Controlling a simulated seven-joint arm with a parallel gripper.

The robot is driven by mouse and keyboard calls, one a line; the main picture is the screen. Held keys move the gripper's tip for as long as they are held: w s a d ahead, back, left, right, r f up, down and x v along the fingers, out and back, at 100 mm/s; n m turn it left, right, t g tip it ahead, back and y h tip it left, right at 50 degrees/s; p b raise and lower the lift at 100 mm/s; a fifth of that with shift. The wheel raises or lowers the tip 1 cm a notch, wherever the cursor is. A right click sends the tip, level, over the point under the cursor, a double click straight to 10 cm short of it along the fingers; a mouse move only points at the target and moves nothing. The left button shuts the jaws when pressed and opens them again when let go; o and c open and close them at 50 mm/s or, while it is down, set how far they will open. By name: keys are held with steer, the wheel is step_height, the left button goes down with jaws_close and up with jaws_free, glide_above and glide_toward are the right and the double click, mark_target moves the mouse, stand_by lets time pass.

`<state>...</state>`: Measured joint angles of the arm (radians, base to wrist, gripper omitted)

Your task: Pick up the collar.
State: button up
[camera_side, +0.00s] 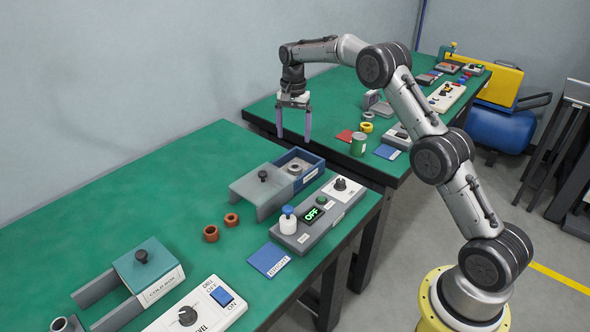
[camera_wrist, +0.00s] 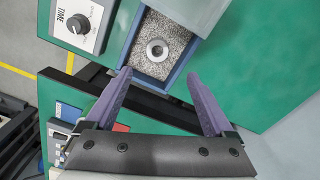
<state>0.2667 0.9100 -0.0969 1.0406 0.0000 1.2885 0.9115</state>
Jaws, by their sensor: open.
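A grey metal ring that looks like the collar (camera_side: 294,168) sits in an open blue-walled box (camera_side: 316,160) on the near green table. In the wrist view the collar (camera_wrist: 157,50) lies on speckled grey grains inside the box (camera_wrist: 128,62), its round hole facing up. My gripper (camera_side: 293,138) is open and empty, its two purple fingers pointing down, above and apart from the box. In the wrist view the gripper (camera_wrist: 158,73) has its fingertips spread on either side below the collar. Two brown rings (camera_side: 211,233) lie on the table to the left.
A grey sliding cover (camera_side: 250,187) with a black knob adjoins the box. A control unit (camera_side: 290,240) showing OFF stands at its right, near a blue card (camera_side: 269,261). A teal-lidded cold box (camera_side: 140,260) stands nearer. The table's far left area is clear.

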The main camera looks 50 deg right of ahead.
glide_above(295, 163)
steer(key=a, duration=0.1)
steer(key=f, duration=0.5)
steer(key=shift+s+a+f, duration=0.15)
steer(key=shift+s+f, duration=0.1)
steer(key=shift+f, duration=0.15)
steer(key=shift+s+f, duration=0.15)
steer(key=shift+f, duration=1.15)
steer(key=shift+s+f, duration=0.1)
steer(key=shift+f, duration=1.2)
jaws_close()
